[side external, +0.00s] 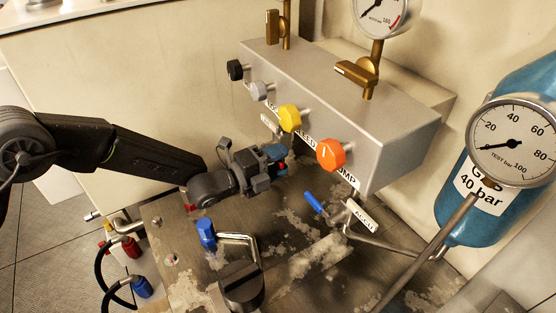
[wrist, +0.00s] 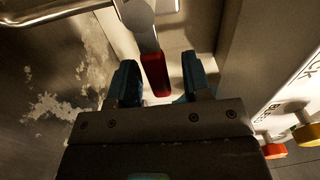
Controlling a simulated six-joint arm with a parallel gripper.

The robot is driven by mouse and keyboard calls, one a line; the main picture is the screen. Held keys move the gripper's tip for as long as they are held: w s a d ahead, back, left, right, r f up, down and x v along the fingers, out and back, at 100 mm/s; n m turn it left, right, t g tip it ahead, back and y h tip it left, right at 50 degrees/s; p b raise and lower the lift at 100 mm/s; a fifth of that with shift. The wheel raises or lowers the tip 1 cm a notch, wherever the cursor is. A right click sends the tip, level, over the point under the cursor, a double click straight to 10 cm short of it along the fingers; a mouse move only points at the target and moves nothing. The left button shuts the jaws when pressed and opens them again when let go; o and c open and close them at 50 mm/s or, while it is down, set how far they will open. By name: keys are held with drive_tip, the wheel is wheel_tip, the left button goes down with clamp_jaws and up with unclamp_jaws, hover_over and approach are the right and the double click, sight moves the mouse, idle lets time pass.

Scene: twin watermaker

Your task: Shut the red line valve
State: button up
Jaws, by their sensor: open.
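The red line valve's handle (wrist: 155,74) shows in the wrist view as a red grip on a silver lever. It lies between the two blue fingers of my gripper (wrist: 159,68), with a finger on either side and visible gaps. My gripper is open. In the side view my gripper (side external: 276,154) is low in front of the grey valve block, left of the orange knob. There it hides most of the red handle; only a small red patch (side external: 282,166) shows by the fingers.
The grey block (side external: 375,131) carries black, grey, yellow (side external: 290,117) and orange (side external: 331,154) knobs above my gripper. A blue-handled valve (side external: 314,201) marked ACCU is to the right. Another blue handle (side external: 206,233) stands on a bent pipe in front. A teal accumulator (side external: 463,213) is at the right.

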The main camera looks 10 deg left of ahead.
drive_tip(key=v, duration=1.3)
drive_tip(key=shift+s+a, duration=0.25)
drive_tip(key=shift+a, duration=0.05)
